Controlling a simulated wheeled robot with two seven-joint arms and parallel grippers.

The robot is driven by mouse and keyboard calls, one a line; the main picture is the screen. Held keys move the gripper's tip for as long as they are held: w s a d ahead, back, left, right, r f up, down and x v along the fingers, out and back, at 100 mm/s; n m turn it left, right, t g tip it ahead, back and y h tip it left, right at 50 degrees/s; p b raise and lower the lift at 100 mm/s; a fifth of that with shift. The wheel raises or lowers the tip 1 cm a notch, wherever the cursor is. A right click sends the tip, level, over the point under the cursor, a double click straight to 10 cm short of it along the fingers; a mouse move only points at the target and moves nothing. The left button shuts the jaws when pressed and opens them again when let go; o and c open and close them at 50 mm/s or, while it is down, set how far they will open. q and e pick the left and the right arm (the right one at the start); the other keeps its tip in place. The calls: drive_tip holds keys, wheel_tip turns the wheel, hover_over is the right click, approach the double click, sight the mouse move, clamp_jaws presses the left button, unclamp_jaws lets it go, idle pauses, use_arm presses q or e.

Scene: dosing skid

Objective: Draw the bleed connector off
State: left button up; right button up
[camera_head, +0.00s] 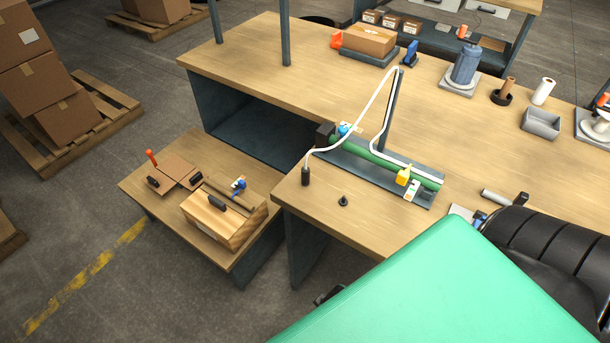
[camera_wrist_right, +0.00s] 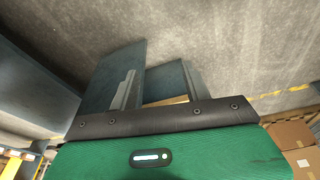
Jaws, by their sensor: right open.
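A black connector (camera_head: 305,176) stands upright on the bench near its front left corner, at the end of a white hose (camera_head: 350,122). The hose loops over the top of a grey post (camera_head: 391,110) and comes down to the skid. The skid has a green pipe (camera_head: 375,157) on a grey base, with a blue fitting (camera_head: 344,128) and a yellow handle (camera_head: 403,175). My right gripper (camera_wrist_right: 150,75) is open and empty in the right wrist view, with floor beyond it. The head view does not show its fingers. My left gripper is not in view.
A small black knob-like part (camera_head: 343,201) stands on the bench near the connector. A lower side table (camera_head: 160,215) holds a wooden box (camera_head: 222,215). Bench wood left of the skid is mostly clear.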

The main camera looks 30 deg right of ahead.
drive_tip(key=w+a+r+m+t+y, duration=0.1)
drive_tip(key=w+r, duration=0.1)
drive_tip(key=r, duration=1)
drive_tip(key=w+a+r, duration=0.1)
drive_tip(key=w+r, duration=0.1)
drive_tip(key=r, duration=1)
drive_tip(key=w+a+r+m+p, duration=0.1)
drive_tip(key=w+m, duration=0.2)
drive_tip(key=w, duration=0.5)
wheel_tip(320, 180, up, 13)
drive_tip(key=m+g+h, duration=0.1)
drive_tip(key=m+g, duration=0.3)
drive_tip(key=m, duration=1)
hover_over(306, 169)
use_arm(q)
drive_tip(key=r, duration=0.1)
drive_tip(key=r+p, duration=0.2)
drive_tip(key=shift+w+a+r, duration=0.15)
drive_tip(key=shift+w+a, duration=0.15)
use_arm(e)
drive_tip(key=f, duration=1.3)
drive_tip(key=shift+w+d+f, duration=0.1)
drive_tip(key=shift+w+f, duration=0.05)
drive_tip(key=shift+w, duration=0.05)
